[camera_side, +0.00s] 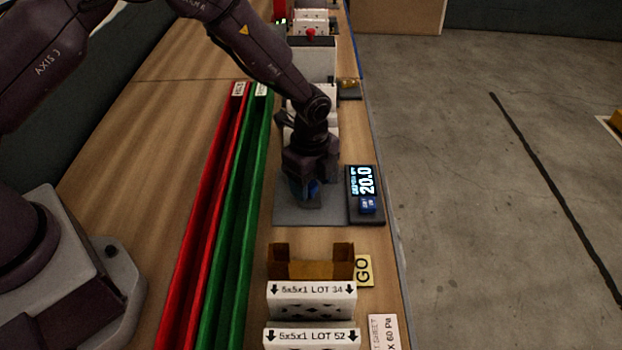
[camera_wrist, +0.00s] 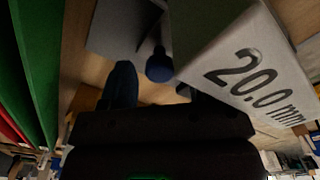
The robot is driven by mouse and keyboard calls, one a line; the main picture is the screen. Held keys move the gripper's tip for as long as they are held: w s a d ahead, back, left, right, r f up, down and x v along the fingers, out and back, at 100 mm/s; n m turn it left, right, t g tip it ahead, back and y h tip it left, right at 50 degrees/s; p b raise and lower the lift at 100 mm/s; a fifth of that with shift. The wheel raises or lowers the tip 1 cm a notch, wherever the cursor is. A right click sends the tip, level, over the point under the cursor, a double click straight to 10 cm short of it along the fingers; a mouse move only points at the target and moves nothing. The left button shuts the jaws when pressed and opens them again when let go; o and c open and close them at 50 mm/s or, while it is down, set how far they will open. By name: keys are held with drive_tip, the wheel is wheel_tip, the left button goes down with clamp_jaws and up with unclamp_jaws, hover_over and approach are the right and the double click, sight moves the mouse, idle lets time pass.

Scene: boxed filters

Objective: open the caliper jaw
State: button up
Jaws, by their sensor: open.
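The caliper's jaw is hard to make out. My gripper (camera_side: 308,196) is low over a grey pad (camera_side: 285,212) in the side view and covers most of what stands there. A small blue part shows at its fingers. In the wrist view, a round dark blue knob (camera_wrist: 159,67) lies just beyond and between the fingers of my gripper (camera_wrist: 160,88), which stand apart. A pale block marked "20.0 mm" (camera_wrist: 245,65) is close on the right. I cannot tell whether a finger touches the knob. A dark display (camera_side: 366,182) reads 20.0, with a blue button below the digits.
A red channel (camera_side: 205,210) and a green channel (camera_side: 233,210) run along the bench left of the pad. An open brown box (camera_side: 310,268) and white filter boxes (camera_side: 312,290) stand in front, beside a yellow GO card (camera_side: 364,270). White equipment (camera_side: 311,60) stands behind.

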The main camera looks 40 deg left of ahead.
clamp_jaws()
drive_tip(key=shift+s+d, duration=1.15)
unclamp_jaws()
wheel_tip(320, 180, up, 13)
